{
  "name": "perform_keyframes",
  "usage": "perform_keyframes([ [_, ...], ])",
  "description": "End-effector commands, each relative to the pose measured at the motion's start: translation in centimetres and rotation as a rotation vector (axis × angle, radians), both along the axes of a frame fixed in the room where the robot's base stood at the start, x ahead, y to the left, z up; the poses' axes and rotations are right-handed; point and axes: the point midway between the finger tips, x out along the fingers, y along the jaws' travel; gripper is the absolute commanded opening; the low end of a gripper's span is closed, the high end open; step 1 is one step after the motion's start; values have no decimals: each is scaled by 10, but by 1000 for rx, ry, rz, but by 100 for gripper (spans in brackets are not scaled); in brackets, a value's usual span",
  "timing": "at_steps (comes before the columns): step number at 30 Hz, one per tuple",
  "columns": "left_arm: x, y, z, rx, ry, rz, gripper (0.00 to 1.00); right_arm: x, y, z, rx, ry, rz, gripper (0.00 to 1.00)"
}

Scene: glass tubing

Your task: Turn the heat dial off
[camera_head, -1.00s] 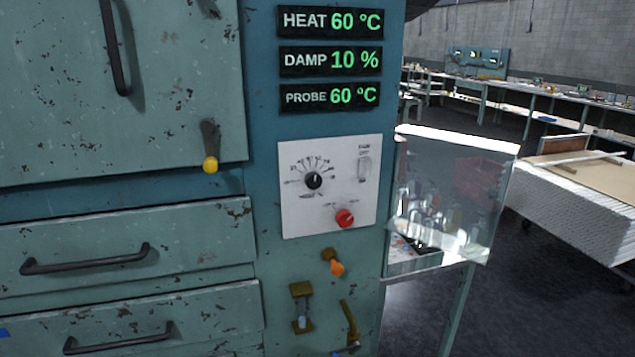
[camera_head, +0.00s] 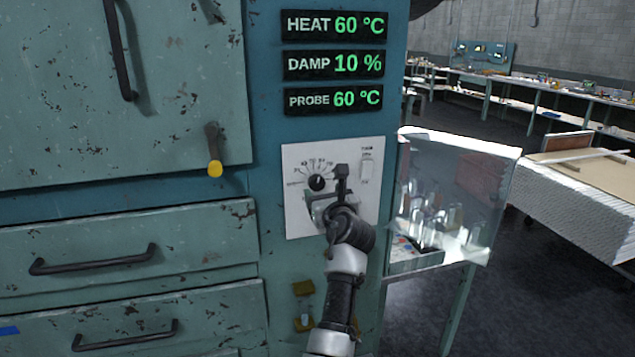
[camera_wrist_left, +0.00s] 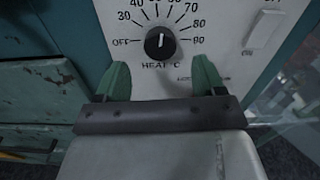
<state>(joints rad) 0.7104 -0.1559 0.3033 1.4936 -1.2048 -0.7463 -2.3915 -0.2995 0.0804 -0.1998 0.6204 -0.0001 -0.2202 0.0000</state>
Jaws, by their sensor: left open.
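The heat dial (camera_head: 317,183) is a small black knob on a white control panel (camera_head: 298,222). In the left wrist view the dial (camera_wrist_left: 160,43) has its white mark pointing nearly straight up, with OFF at the left end of its scale. My left gripper (camera_head: 327,190) is in front of the panel, open and empty. In the left wrist view its two green fingertips (camera_wrist_left: 163,76) stand apart, just below the dial and to either side of it. They do not appear to touch it. The heat display (camera_head: 334,26) reads 60 °C. My right gripper is out of view.
A white rocker switch (camera_head: 366,164) is at the panel's upper right. Damp (camera_head: 334,64) and probe (camera_head: 333,100) displays are above. Drawers and a yellow-tipped lever (camera_head: 214,165) lie left. A clear-sided box (camera_head: 460,165) stands close on the right.

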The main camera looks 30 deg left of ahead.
Motion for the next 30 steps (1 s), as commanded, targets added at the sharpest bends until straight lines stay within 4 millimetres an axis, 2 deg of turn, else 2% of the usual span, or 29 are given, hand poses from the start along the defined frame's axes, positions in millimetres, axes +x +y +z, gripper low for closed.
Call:
perform_keyframes([
  [3, 16, 19, 2, 1, 2, 1, 69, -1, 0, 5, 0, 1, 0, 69],
  [9, 34, 40, 0, -1, 1, 1, 69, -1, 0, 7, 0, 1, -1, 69],
  [22, 40, 47, -1, -2, -1, -2, 69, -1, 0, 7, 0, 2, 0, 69],
  [30, 40, 47, -1, -2, -1, -2, 30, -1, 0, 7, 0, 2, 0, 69],
])
